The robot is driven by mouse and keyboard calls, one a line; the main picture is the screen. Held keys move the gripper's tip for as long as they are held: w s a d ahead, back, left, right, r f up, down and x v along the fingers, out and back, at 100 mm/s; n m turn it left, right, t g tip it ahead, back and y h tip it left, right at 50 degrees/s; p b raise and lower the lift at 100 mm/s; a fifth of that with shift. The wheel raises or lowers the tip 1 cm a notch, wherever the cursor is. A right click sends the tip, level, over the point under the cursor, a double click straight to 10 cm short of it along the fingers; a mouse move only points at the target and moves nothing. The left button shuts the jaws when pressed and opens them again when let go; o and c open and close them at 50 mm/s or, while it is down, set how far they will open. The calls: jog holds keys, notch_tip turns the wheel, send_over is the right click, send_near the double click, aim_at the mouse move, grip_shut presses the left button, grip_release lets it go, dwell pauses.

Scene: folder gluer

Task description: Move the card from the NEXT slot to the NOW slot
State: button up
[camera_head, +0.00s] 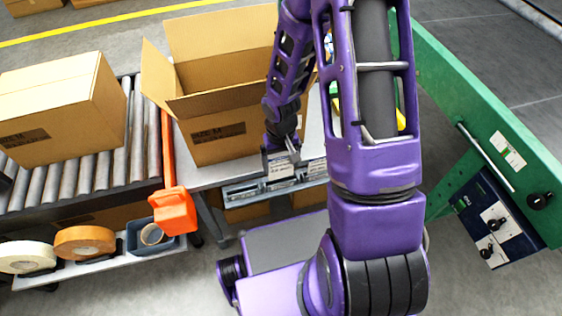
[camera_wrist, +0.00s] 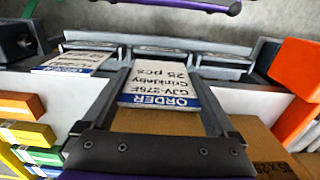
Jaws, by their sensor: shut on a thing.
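My gripper (camera_head: 281,156) is over the slotted rack (camera_head: 265,189) at the table's front edge. In the wrist view my gripper (camera_wrist: 165,84) is shut on a white card (camera_wrist: 158,86) with a blue ORDER band, its print upside down. The card lies between the two fingers, over or at the rack's middle section; I cannot tell whether its far edge is inside a slot. A second ORDER card (camera_wrist: 78,61) is at the left section in the wrist view. The section at the right (camera_wrist: 225,66) shows no card. The slot names are not readable.
An open cardboard box (camera_head: 215,125) stands right behind the rack. A closed box (camera_head: 60,110) sits on the roller conveyor (camera_head: 140,140). A green machine frame (camera_head: 480,120) is on the right. Coloured cartons (camera_wrist: 27,133) are at the wrist view's left.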

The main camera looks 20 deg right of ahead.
aim_at(281, 177)
jog(key=shift+f+b, duration=1.05)
jog(key=shift+f, duration=1.05)
jog(key=o, duration=0.9)
jog(key=shift+r, duration=0.1)
notch_tip(281, 177, up, 16)
jog(key=p, duration=0.5)
jog(key=shift+r, duration=0.65)
jog(key=shift+a, duration=0.1)
